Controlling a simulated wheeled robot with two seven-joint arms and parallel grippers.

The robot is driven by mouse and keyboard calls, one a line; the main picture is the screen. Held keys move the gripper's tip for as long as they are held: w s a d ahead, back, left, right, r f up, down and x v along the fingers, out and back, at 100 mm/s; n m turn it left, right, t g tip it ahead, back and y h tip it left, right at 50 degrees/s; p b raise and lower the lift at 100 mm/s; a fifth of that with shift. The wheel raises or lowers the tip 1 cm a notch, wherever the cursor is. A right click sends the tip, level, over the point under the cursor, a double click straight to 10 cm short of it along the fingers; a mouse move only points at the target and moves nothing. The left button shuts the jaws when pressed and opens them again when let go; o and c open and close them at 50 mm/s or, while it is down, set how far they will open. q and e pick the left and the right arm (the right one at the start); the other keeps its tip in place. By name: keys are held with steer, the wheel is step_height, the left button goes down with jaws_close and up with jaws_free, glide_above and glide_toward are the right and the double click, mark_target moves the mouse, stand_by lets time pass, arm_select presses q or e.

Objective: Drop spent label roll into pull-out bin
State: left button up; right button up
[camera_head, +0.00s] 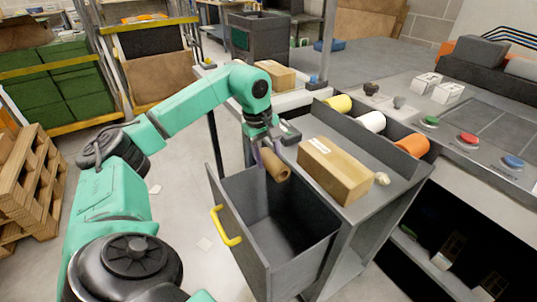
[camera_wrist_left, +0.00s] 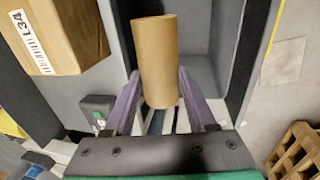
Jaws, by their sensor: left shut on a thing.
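The spent label roll, a brown cardboard tube (camera_head: 274,165), is held in my left gripper (camera_head: 262,152) above the open pull-out bin. In the left wrist view the roll (camera_wrist_left: 157,62) sits between the two purple fingers of the left gripper (camera_wrist_left: 158,100), which are shut on it. The pull-out bin (camera_head: 240,247) is a dark grey box with a yellow handle (camera_head: 226,226), pulled out from the grey bench. Its inside looks empty where it shows. The bin also shows behind the roll in the left wrist view (camera_wrist_left: 205,78). My right gripper is not in view.
A cardboard box (camera_head: 335,172) lies on the bench top right of the bin; it also shows in the left wrist view (camera_wrist_left: 60,32). A wooden pallet stack (camera_head: 30,185) stands at the left. Floor left of the bin is mostly clear.

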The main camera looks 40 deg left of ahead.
arm_select(q)
steer(key=shift+s+r, duration=0.15)
steer(key=o, duration=1.4)
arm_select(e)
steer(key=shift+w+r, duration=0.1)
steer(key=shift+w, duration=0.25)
arm_select(q)
steer(key=s+r+p, duration=0.1)
steer(key=r, duration=0.3)
steer(key=r+p, duration=0.1)
steer(key=r, duration=0.4)
steer(key=s+r+p, duration=0.1)
steer(key=r, duration=0.4)
steer(key=shift+s+a+r, duration=0.1)
steer(key=shift+s+a, duration=0.2)
steer(key=shift+a, duration=0.1)
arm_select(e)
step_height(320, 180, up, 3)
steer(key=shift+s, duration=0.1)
